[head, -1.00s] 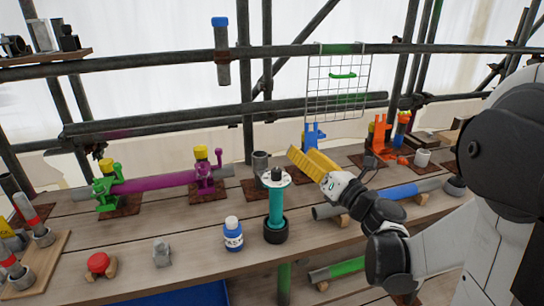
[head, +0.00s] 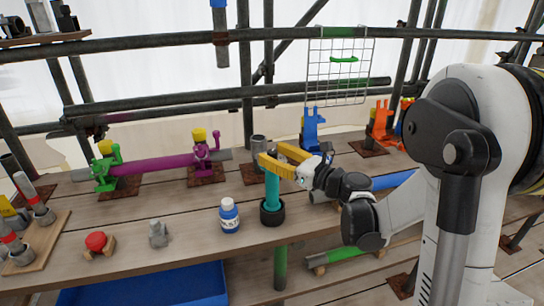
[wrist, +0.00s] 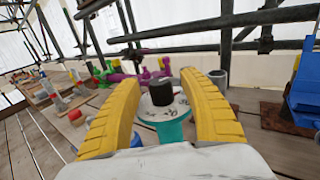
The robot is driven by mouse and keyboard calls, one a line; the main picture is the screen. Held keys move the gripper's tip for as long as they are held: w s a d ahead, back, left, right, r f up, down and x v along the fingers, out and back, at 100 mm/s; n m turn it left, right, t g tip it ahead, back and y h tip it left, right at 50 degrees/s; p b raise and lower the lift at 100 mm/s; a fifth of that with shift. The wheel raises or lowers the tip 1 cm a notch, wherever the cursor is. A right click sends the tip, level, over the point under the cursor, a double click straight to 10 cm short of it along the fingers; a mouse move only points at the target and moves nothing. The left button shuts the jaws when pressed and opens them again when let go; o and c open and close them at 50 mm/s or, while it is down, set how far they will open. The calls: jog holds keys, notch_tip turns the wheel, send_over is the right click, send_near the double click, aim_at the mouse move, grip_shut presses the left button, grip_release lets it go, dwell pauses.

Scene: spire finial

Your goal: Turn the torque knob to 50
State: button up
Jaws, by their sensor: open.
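The torque knob (wrist: 162,92) is a short black cylinder on a white dial (wrist: 172,110) with dark marks too small to read. The dial tops an upright teal post (head: 272,190) in a black round base (head: 272,214) on the bench. My gripper (head: 270,153) is at the top of the post, with its yellow fingers open. In the wrist view one finger is on each side of the knob, with a gap to each finger.
A blue-and-white bottle (head: 229,216) stands left of the post. A magenta pipe (head: 155,168) lies in green and magenta clamps behind it. A blue clamp (head: 313,132) stands behind my gripper. A wire grid (head: 340,75) hangs at the back. Bench planks in front are mostly clear.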

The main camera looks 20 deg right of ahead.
jog(key=shift+w+a, duration=0.1)
jog(key=shift+w, duration=0.05)
grip_shut()
jog(key=shift+n+g+y, duration=0.3)
jog(key=shift+n+y, duration=0.1)
jog(key=shift+y, duration=0.1)
jog(key=n+g+y, duration=0.3)
jog(key=g+y, duration=0.1)
jog(key=shift+n, duration=0.3)
jog(key=n+g+y, duration=0.1)
jog(key=n+g, duration=0.1)
jog(key=g, duration=0.2)
jog(key=n+g+y+p, duration=0.1)
jog(key=n+g+y, duration=0.1)
jog(key=n+g, duration=0.1)
jog(key=shift+g, duration=0.4)
jog(key=shift+n, duration=0.3)
